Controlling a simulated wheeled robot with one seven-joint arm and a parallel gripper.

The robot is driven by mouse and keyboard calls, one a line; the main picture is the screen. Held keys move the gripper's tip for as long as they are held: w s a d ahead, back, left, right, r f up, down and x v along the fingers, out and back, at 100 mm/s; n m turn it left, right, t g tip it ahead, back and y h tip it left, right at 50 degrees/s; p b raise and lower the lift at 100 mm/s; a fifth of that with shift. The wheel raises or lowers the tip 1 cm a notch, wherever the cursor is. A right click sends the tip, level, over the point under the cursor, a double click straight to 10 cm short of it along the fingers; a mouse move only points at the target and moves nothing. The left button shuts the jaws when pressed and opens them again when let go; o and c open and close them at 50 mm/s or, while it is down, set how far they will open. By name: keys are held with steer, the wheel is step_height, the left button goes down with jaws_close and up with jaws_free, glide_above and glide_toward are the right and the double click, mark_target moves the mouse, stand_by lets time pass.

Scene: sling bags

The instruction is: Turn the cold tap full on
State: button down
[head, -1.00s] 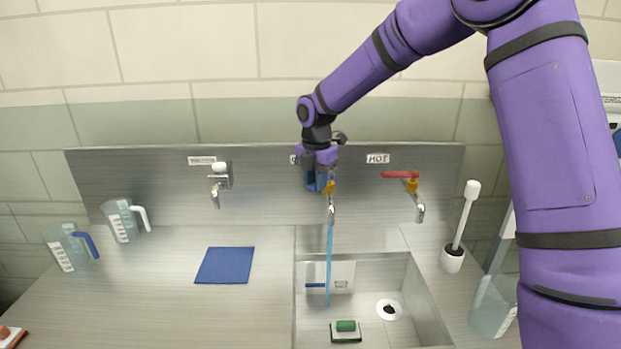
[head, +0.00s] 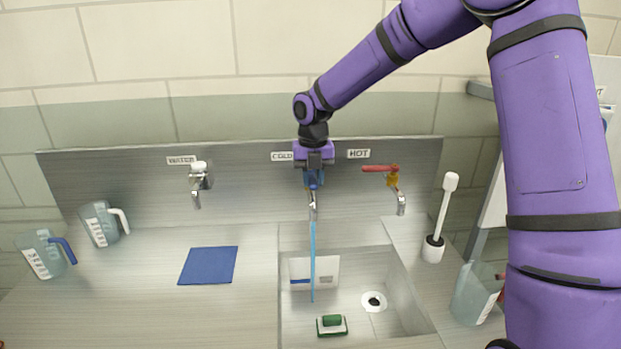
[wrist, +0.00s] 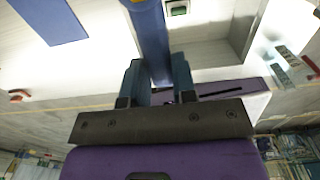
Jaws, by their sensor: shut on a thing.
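The cold tap (head: 313,203) is under the COLD label (head: 282,156), at the middle of the steel back panel. A thin blue stream of water (head: 312,262) runs from its spout into the sink. My gripper (head: 314,178) is at the tap's blue lever and covers most of it in the head view. In the wrist view the long blue lever (wrist: 149,38) reaches between the two fingers of my gripper (wrist: 155,80), which is shut on it. A bit of yellow shows at the lever's far end.
The hot tap (head: 393,180), with a red lever, is to the right. A water tap (head: 198,180) is to the left. The sink (head: 410,300) holds a green sponge (head: 332,322). A brush (head: 440,220) stands right, jugs (head: 102,224) left, a blue cloth (head: 208,265) on the counter.

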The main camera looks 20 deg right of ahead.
mark_target(313, 181)
stand_by(0.4)
steer(key=c, duration=0.9)
jaws_free()
step_height(313, 181, up, 11)
steer(key=shift+f, duration=0.1)
